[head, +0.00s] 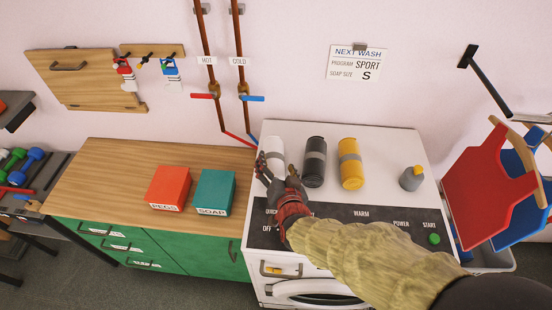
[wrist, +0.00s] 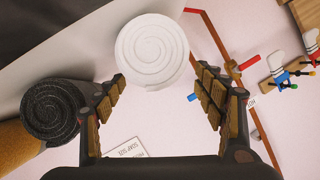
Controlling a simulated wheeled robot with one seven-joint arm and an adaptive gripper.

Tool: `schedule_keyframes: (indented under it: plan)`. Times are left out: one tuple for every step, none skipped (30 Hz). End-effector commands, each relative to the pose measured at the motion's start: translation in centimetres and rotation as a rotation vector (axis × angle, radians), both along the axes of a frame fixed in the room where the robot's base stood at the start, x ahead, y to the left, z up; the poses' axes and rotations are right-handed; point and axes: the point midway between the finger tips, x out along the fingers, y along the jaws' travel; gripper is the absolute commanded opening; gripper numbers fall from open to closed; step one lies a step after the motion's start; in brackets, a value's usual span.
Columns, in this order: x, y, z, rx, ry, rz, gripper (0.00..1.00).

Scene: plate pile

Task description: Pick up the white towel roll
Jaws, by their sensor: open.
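The white towel roll (head: 274,155) lies on top of the white washing machine (head: 330,129), at its left side. In the wrist view the roll's spiral end (wrist: 152,50) faces the camera, ahead of my fingers and near the middle. My gripper (head: 267,172) is at the near end of the roll in the head view and hides part of it. In the wrist view my gripper (wrist: 165,95) is open, its two padded fingers spread apart with nothing held between them. I cannot tell whether a finger touches the roll.
A dark grey roll (head: 314,162) and a yellow roll (head: 350,164) lie to the right of the white one. A red box (head: 168,187) and a teal box (head: 214,192) stand on the wooden counter (head: 110,170). Pipes run up the wall behind.

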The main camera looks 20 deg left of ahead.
Motion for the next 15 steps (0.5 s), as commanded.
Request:
schedule_keyframes:
  plan:
    - [0.4,0.2,-0.3,-0.001,0.001,0.0,0.7]
    - [0.6,0.3,-0.4,-0.001,0.001,0.0,0.7]
    - [0.9,0.5,-0.6,-0.001,0.001,0.0,0.7]
    - [1.2,0.6,-0.8,-0.001,0.001,0.0,0.7]
    - [1.5,0.8,-1.0,-0.001,0.001,0.0,0.7]
    - [2.0,1.0,-1.4,-0.002,0.002,-0.002,0.7]
    - [2.4,1.1,-1.6,-0.001,0.002,-0.002,0.7]
    - [2.7,1.3,-1.9,-0.001,0.003,-0.002,0.7]
    - [3.2,1.6,-2.1,-0.001,0.001,-0.001,0.7]
    - [3.4,1.8,-2.1,-0.001,0.001,0.0,0.7]
    - [3.7,2.0,-2.2,-0.001,0.001,0.0,0.7]
    - [4.0,2.2,-2.3,-0.002,0.001,0.0,0.7]
    - [4.1,2.3,-2.4,-0.002,0.001,0.0,0.7]
    - [4.3,2.4,-2.4,-0.001,0.0,0.001,0.7]
    - [4.4,2.5,-2.4,0.0,0.0,0.0,0.7]
